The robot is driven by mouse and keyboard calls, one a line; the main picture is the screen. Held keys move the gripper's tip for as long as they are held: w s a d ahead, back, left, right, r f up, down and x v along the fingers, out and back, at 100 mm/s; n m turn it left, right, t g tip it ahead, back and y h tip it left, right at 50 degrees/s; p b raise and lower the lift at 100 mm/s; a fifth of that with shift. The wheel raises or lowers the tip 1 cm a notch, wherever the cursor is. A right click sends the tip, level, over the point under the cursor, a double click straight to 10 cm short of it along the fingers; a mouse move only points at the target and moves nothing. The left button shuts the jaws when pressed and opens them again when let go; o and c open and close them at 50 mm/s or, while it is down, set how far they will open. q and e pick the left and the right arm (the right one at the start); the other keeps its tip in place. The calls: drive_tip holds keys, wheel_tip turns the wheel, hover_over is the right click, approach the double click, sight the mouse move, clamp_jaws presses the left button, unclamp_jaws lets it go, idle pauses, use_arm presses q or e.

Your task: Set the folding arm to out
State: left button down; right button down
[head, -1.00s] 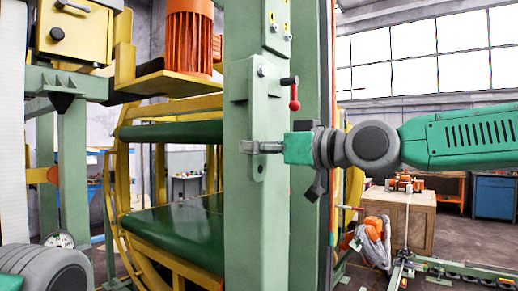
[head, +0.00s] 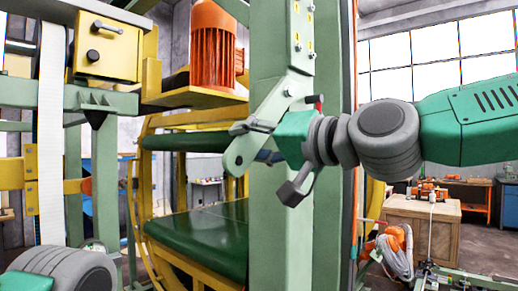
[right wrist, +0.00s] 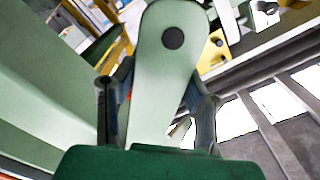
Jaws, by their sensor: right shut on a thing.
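The folding arm (head: 241,157) is a light green flat plate with rounded ends, pivoted near its upper end on the green column (head: 268,205). It slants down and to the left, and its free end with a dark hole sticks out past the column's left edge. My right gripper (head: 252,127) is shut on the plate partway along it. In the right wrist view the folding arm (right wrist: 172,75) lies between the two fingers, its holed end toward the top. A red handle (head: 319,102) shows partly behind my right gripper. My left gripper is out of view.
A yellow box with a knob (head: 110,47) and an orange motor (head: 213,45) stand at the upper left. A wooden crate (head: 412,225) stands at the right back.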

drive_tip(key=s+r+m+p, duration=0.1)
drive_tip(key=r+m, duration=0.1)
drive_tip(key=a+r+m+p, duration=0.1)
drive_tip(key=r+m, duration=0.1)
drive_tip(key=s+a+r+m+p, duration=0.1)
drive_tip(key=r+m+p, duration=0.1)
drive_tip(key=shift+s+r, duration=0.35)
drive_tip(key=shift+r, duration=0.05)
drive_tip(key=shift+s+a+r+m+p, duration=0.15)
drive_tip(key=shift+r+m+p, duration=0.6)
drive_tip(key=shift+r+m, duration=0.55)
drive_tip(key=shift+f, duration=0.1)
drive_tip(key=c, duration=1.1)
unclamp_jaws()
drive_tip(key=shift+o, duration=1.1)
drive_tip(key=shift+w, duration=0.2)
drive_tip(key=shift+s, duration=0.1)
